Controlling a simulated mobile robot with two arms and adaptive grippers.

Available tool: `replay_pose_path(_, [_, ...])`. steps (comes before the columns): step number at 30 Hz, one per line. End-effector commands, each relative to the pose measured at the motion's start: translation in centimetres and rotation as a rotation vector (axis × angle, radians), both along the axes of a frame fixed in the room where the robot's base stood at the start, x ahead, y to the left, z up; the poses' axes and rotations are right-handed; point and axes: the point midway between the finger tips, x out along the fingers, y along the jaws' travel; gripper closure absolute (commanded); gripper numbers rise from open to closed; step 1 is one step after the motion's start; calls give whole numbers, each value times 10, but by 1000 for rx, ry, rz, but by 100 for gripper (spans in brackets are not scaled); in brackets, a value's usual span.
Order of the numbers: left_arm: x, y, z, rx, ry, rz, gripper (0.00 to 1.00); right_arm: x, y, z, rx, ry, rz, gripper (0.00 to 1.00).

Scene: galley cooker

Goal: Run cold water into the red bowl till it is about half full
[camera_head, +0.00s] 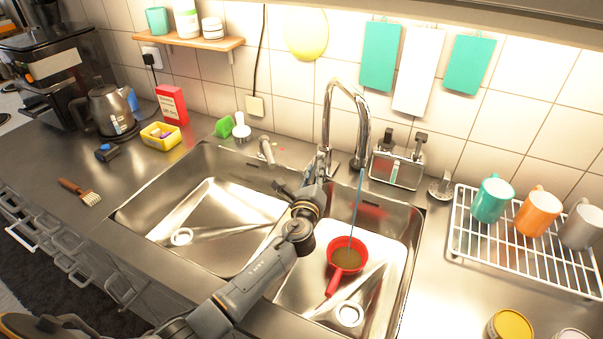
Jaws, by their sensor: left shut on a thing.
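The red bowl (334,284) sits in the right basin of the double sink, beside the drain, with its handle-like part toward the front. A thin bluish stream of water (356,205) falls from the spout of the tall chrome tap (327,112) into the bowl. Some liquid with a brownish look covers the bowl's inside; its exact level is hard to tell. My left arm reaches across the sink's middle divider, and my left gripper (320,165) is shut at the tap's base, seemingly on the tap lever, which it mostly hides. My right gripper is out of view.
The left basin (215,215) is empty. A sink caddy (396,170) stands right of the tap, and a small dispenser (266,150) stands left of it. A white dish rack (520,262) with mugs is at the right. A kettle (110,108) and yellow tub (160,136) stand at the left.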

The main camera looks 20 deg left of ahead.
Motion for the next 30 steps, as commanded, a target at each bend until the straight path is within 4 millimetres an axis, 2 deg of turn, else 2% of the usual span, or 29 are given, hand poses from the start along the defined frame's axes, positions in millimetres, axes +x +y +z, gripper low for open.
replay_pose_path(6, [0,1,0,2,1,1,100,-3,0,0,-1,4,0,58])
replay_pose_path(7, [0,1,0,2,1,1,75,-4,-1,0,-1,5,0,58])
replay_pose_path(9, [0,1,0,2,1,1,61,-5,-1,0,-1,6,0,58])
replay_pose_path(10, [0,1,0,2,1,1,58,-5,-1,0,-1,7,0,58])
replay_pose_path(18, [-1,1,0,1,0,0,58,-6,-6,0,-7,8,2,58])
replay_pose_path(22, [-8,-1,-2,1,2,-1,58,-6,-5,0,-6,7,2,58])
replay_pose_path(26, [-29,-5,-2,1,2,-1,58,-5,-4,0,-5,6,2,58])
replay_pose_path(30, [-59,-12,-2,0,3,-2,58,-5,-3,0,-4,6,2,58])
